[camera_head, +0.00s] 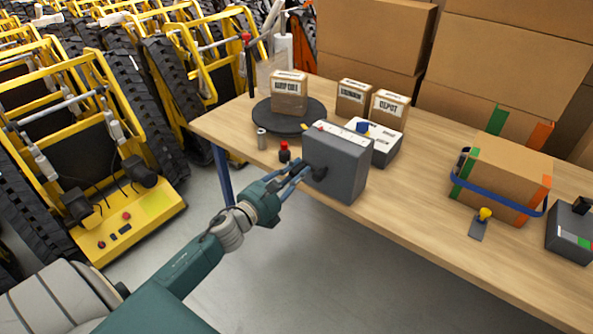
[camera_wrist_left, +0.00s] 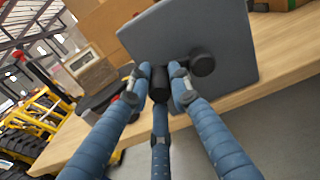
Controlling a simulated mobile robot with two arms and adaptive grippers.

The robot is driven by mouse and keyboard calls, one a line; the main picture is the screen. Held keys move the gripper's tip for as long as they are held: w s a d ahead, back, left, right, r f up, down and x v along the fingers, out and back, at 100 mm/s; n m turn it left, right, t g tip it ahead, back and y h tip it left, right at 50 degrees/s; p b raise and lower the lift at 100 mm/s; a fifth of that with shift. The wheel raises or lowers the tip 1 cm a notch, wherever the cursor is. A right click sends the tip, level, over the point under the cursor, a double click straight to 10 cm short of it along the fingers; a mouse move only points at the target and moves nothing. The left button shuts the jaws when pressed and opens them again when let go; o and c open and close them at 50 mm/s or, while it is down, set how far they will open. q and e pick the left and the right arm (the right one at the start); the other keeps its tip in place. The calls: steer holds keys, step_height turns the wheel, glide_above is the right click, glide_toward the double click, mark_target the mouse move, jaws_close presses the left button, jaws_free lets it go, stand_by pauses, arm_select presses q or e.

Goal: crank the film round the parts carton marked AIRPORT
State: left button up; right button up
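A grey crank box (camera_head: 337,168) stands at the table's near edge. Its dark crank handle (camera_wrist_left: 160,84) shows in the left wrist view, beside the round black hub (camera_wrist_left: 203,65). My left gripper (camera_head: 300,175) has its blue fingers closed around this handle. A small parts carton (camera_head: 289,92) stands upright on the dark round turntable (camera_head: 262,118); its label is not clearly legible and I cannot read AIRPORT on it. A whitish upright film roll (camera_head: 283,52) stands behind the turntable. My right gripper is out of view.
Two small cartons, one marked DEPOT (camera_head: 389,109), stand behind the crank box near a grey box with a white top (camera_head: 372,143). A blue-strapped carton (camera_head: 502,178) is at right. Yellow tracked carriers (camera_head: 120,150) fill the left.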

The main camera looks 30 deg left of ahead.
arm_select(q)
jaws_close()
steer(key=shift+f, duration=0.1)
steer(key=shift+f+n, duration=0.1)
steer(key=shift+n, duration=0.2)
steer(key=n, duration=0.1)
steer(key=f+n+b, duration=0.1)
steer(key=shift+f+n, duration=0.25)
steer(key=shift+n, duration=0.05)
steer(key=d+f+n, duration=0.4)
steer(key=f+n, duration=0.1)
steer(key=n, duration=0.9)
steer(key=d+r+n+p, duration=0.3)
steer(key=d+n+p, duration=0.3)
steer(key=n, duration=1)
steer(key=shift+s+d+r+n+p, duration=0.25)
steer(key=shift+s+n+p, duration=0.2)
steer(key=shift+p, duration=0.25)
